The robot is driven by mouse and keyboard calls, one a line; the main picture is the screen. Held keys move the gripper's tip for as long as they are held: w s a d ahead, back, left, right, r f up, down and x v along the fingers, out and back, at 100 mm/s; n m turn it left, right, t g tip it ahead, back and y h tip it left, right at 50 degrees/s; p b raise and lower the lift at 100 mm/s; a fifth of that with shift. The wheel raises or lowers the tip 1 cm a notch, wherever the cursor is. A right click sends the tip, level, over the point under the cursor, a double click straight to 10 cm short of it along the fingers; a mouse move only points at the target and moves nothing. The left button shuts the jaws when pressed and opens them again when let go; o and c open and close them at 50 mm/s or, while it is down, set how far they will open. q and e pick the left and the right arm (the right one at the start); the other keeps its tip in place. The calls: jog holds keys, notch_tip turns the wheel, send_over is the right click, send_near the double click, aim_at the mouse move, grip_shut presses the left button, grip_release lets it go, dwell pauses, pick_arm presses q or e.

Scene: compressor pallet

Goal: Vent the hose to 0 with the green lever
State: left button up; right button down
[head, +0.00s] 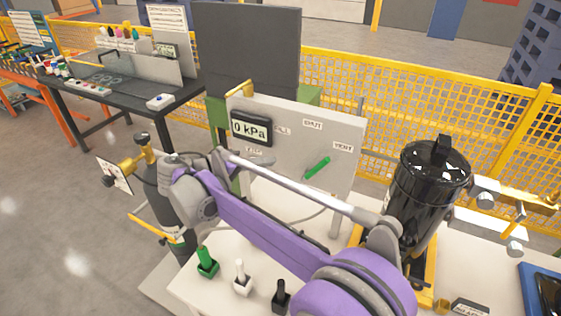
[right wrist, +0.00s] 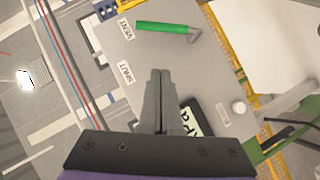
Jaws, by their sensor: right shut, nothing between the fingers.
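The green lever (head: 317,167) is on the upright grey panel (head: 290,150). Its handle points toward the VENT label (head: 343,147). The right wrist view also shows the lever (right wrist: 162,27), its green end next to the VENT label. The display (head: 251,128) on the panel reads 0 kPa. A thin grey hose (head: 305,217) runs below the panel. My right gripper (right wrist: 160,74) is shut and empty, apart from the lever; the SHUT label (right wrist: 125,72) lies to its left in the right wrist view. In the head view my right arm hides part of the area below the panel. My left gripper is not in view.
A black tank (head: 430,185) stands right of the panel. A dark gas cylinder (head: 167,205) with a brass valve stands at left. Green, white and black small posts are on the front of the white table (head: 190,291). A yellow mesh fence (head: 400,100) runs behind.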

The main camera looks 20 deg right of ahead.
send_near(316, 167)
jog(key=w+d, duration=0.4)
jog(key=w, duration=0.1)
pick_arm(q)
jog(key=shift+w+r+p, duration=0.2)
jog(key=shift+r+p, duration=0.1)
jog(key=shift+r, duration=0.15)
pick_arm(e)
jog(key=shift+s+d+f, duration=1.05)
jog(key=shift+s, duration=0.15)
